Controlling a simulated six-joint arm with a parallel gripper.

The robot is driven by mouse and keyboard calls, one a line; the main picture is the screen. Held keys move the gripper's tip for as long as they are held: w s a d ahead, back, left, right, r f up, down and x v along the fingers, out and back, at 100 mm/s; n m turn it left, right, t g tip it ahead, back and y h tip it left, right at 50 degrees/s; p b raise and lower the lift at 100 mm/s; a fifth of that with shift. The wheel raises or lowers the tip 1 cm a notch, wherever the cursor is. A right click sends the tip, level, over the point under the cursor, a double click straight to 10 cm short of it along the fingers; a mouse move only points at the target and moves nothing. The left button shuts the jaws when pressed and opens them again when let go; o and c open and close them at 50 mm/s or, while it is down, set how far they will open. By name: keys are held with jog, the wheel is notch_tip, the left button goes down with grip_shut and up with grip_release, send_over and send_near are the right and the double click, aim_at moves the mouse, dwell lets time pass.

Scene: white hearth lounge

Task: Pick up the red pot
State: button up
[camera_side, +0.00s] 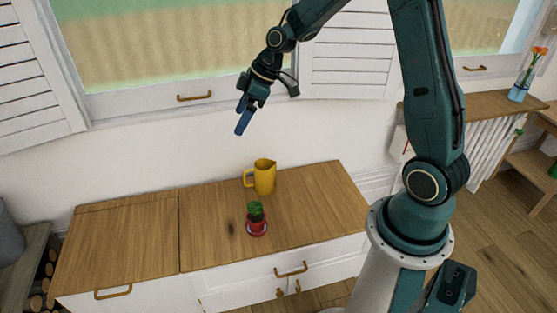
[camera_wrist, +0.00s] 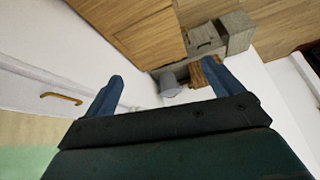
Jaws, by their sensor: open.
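The red pot (camera_side: 257,228) holds a small green plant (camera_side: 255,210) and stands upright on the wooden cabinet top, near its front edge. It does not show in the wrist view. My gripper (camera_side: 241,126) hangs in the air in front of the wall below the window, well above the cabinet and up and slightly left of the pot in the side view. In the wrist view my gripper (camera_wrist: 165,88) has its two blue fingers spread wide apart with nothing between them.
A yellow pitcher (camera_side: 265,178) stands on the cabinet (camera_side: 140,230) just behind the pot. The cabinet top left of the pot is bare. An open white shutter (camera_side: 345,60) and the window handle (camera_side: 194,97) are near my arm. Stacked logs (camera_side: 45,275) lie at far left.

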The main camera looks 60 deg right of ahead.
jog(key=w+d+f+n+y, duration=0.1)
jog(key=w+d+f, duration=0.1)
jog(key=f, duration=0.4)
jog(key=w+d+f+y, duration=0.1)
jog(key=w+d+f, duration=0.15)
jog(key=f, duration=0.25)
jog(key=m+t+y, duration=0.1)
jog(key=m+t, duration=0.1)
jog(key=t, duration=0.5)
send_near(261, 216)
jog(key=x, duration=0.4)
jog(key=shift+f, duration=0.1)
jog(key=shift+w, duration=0.1)
jog(key=shift+a, duration=0.1)
jog(key=shift+x, duration=0.8)
jog(key=shift+w, duration=0.15)
